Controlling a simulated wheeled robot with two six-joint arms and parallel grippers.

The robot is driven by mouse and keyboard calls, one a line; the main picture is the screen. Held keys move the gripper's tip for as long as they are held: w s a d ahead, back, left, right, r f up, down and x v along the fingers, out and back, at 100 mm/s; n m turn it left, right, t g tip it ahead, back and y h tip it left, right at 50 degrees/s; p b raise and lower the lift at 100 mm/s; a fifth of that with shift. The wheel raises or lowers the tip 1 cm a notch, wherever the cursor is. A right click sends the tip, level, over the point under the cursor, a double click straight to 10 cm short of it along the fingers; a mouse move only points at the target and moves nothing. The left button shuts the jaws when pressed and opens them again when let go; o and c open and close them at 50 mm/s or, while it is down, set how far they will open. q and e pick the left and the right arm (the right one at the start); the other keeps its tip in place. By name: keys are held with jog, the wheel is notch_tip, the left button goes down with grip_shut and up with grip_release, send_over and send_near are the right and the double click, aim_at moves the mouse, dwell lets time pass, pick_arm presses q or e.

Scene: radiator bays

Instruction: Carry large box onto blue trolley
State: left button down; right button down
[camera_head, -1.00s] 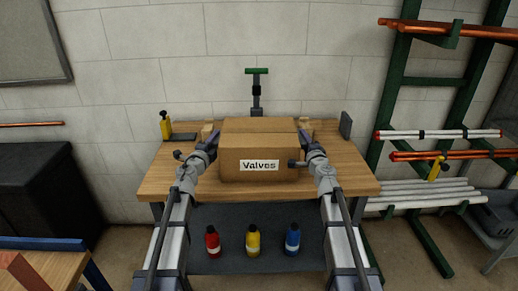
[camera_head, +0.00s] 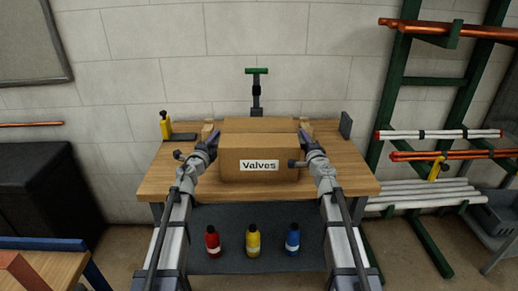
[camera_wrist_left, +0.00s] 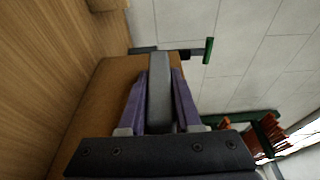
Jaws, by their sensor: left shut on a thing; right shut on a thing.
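The large box (camera_head: 258,166) is brown cardboard with a white "Valves" label and rests upright on the wooden workbench (camera_head: 160,186). My left gripper (camera_head: 214,137) is at its left side and my right gripper (camera_head: 303,135) at its right side. In the left wrist view, the purple fingers of my left gripper (camera_wrist_left: 160,78) are closed around a grey bar beside the box (camera_wrist_left: 95,98). My right fingertips are small and partly hidden. A wooden top with a blue edge (camera_head: 45,243), possibly the blue trolley, is cut off at the lower left.
A yellow bottle (camera_head: 165,125) and a green-topped stand (camera_head: 257,90) are at the back of the bench. Red, yellow and blue bottles (camera_head: 253,240) stand on the lower shelf. A green pipe rack (camera_head: 390,90) is at right, a black cabinet (camera_head: 45,190) at left.

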pick_arm(q)
jog(key=shift+r, duration=0.1)
pick_arm(e)
jog(key=shift+r, duration=0.1)
